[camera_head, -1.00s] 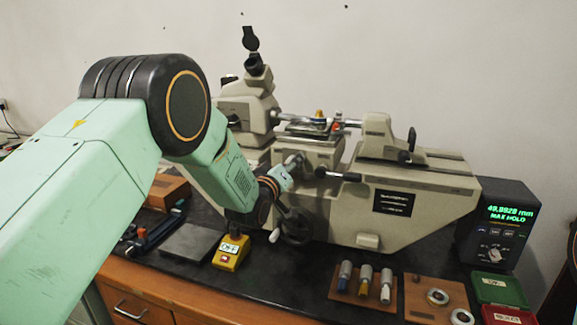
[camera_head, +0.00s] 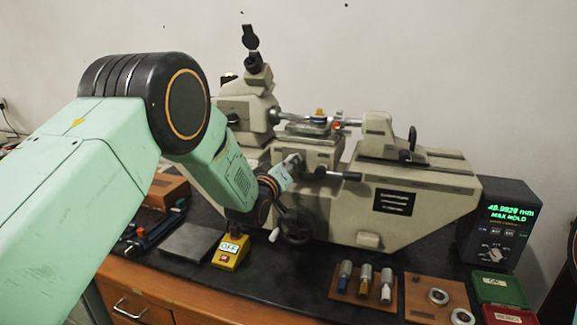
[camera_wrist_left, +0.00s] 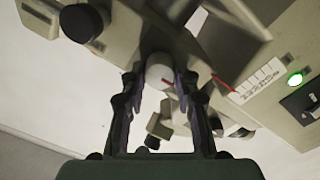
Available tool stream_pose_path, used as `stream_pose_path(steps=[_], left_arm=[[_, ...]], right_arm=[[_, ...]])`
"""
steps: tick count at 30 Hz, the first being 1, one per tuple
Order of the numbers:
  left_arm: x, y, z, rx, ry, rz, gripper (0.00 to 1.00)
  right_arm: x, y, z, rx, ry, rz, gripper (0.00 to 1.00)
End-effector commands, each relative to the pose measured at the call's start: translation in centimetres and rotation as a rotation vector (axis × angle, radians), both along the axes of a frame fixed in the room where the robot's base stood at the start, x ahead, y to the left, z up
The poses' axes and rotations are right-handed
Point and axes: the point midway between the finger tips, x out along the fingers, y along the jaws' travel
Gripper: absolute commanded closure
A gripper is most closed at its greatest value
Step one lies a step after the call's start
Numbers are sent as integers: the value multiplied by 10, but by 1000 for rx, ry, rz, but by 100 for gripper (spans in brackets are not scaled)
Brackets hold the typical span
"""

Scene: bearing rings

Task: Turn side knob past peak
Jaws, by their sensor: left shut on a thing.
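The measuring machine (camera_head: 415,215) is a large beige bench instrument with an eyepiece column at its left. My left arm reaches in from the left, and my left gripper (camera_head: 287,168) is at the front of the machine, below its stage. In the left wrist view my left gripper (camera_wrist_left: 160,78) has a finger on each side of a pale rounded side knob (camera_wrist_left: 160,68) and is shut on it. In the head view the knob is mostly hidden by the gripper. The display box (camera_head: 498,228) at the right shows green digits near 49.99 mm and a MAX HOLD line.
A black-handled lever (camera_head: 340,176) sticks out just right of my gripper. A handwheel (camera_head: 294,226) is below it. A yellow box marked OFF (camera_head: 231,252), a wooden block with several pins (camera_head: 362,290) and a ring board (camera_head: 432,306) stand along the front.

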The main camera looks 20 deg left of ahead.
Motion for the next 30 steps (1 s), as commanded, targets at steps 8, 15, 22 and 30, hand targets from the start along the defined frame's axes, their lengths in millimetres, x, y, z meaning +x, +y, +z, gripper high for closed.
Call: stream_pose_path(steps=[8, 15, 22, 30], left_arm=[[0, 0, 1, 176, -9, 1, 100], [0, -1, 1, 401, -17, 2, 100], [0, -1, 2, 619, -25, 2, 100], [1, -2, 3, 876, -34, 2, 100]], right_arm=[[0, 0, -6, 0, 0, 0, 100], [0, 0, -13, 0, 0, 0, 100], [0, 0, -19, 0, 0, 0, 100], [0, 0, -26, 0, 0, 0, 100]])
